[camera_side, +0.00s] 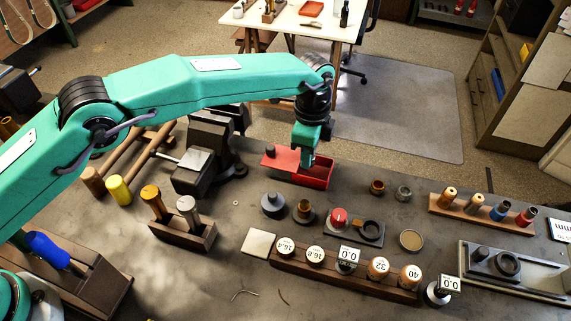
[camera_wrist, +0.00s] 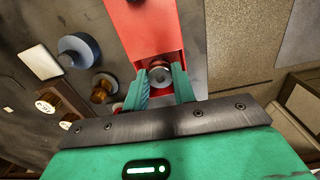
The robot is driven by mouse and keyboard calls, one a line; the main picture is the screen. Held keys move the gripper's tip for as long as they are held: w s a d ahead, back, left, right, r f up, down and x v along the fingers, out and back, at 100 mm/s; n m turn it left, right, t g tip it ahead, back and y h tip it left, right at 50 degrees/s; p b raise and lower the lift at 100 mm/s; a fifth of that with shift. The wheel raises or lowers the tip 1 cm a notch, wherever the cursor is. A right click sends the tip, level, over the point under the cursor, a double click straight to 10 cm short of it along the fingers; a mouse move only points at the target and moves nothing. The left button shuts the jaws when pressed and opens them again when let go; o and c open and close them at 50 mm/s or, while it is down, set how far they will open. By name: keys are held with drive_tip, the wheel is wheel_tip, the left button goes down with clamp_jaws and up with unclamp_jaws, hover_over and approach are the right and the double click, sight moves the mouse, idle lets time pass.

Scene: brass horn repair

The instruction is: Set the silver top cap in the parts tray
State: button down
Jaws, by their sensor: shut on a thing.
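The red parts tray (camera_side: 283,173) lies on the bench at the back, and its red wall also shows in the wrist view (camera_wrist: 146,28). My gripper (camera_side: 306,163) reaches down at the tray's right part. In the wrist view my gripper (camera_wrist: 160,82) is shut on the silver top cap (camera_wrist: 159,77), a small round metal piece between the green fingertips. The cap is over or inside the tray's open compartment; I cannot tell whether it touches the floor. In the side view the fingers and tray wall hide the cap.
A dark knob (camera_side: 270,150) is on the tray's left end. A grey-blue round part (camera_side: 273,205) and a brass part (camera_side: 304,210) stand in front of the tray. A vise (camera_side: 205,150) stands to the left.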

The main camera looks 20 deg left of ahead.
sight(307, 173)
drive_tip(key=shift+f, duration=1.7)
drive_tip(key=shift+f, duration=0.15)
drive_tip(key=c, duration=1.4)
unclamp_jaws()
drive_tip(key=shift+c, duration=0.2)
wheel_tip(307, 173, up, 12)
drive_tip(key=shift+r, duration=0.1)
drive_tip(key=shift+r, duration=0.1)
